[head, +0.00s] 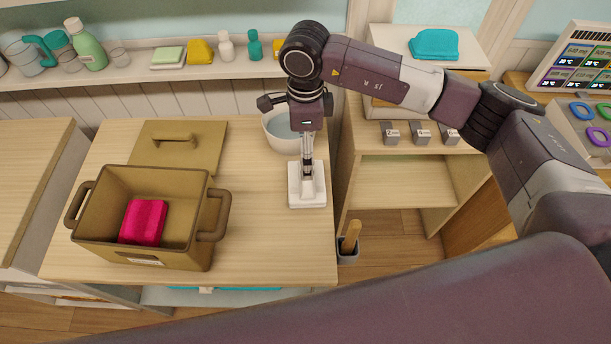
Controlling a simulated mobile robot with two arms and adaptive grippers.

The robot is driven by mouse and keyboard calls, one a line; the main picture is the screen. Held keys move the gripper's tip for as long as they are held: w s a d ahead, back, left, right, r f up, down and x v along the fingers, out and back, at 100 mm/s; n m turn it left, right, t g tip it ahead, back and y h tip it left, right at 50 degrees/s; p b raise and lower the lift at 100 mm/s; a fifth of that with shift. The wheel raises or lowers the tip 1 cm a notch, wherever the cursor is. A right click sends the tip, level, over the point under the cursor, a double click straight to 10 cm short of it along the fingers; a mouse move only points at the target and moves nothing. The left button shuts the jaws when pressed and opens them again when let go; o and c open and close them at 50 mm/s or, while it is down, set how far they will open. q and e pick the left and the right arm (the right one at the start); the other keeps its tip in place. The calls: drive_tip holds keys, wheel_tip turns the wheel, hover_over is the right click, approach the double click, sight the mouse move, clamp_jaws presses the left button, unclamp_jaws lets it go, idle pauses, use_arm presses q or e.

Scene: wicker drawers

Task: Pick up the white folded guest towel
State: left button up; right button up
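The white folded guest towel (307,196) lies flat near the right edge of the wooden table, below the white bowl. My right gripper (308,172) comes down from above, with its fingertips at the towel's upper middle. The fingers look close together from this angle; I cannot tell whether they are shut on the towel or just over it. My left gripper is not in view.
A brown basket (100,218) with a magenta folded item (143,222) stands left on the table (262,240); its lid (200,140) lies behind. A white bowl (282,140) is close behind the towel. The shelf (135,73) behind holds several bottles.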

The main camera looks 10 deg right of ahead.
drive_tip(key=f+p, duration=0.1)
drive_tip(key=f, duration=0.1)
drive_tip(key=f+p, duration=0.1)
drive_tip(key=f, duration=0.1)
drive_tip(key=f+p, duration=0.1)
drive_tip(key=f, duration=0.1)
drive_tip(key=shift+s+d+f, duration=0.1)
drive_tip(key=shift+s+f, duration=0.05)
drive_tip(key=shift+s, duration=0.1)
drive_tip(key=shift+f, duration=0.5)
drive_tip(key=c, duration=1.6)
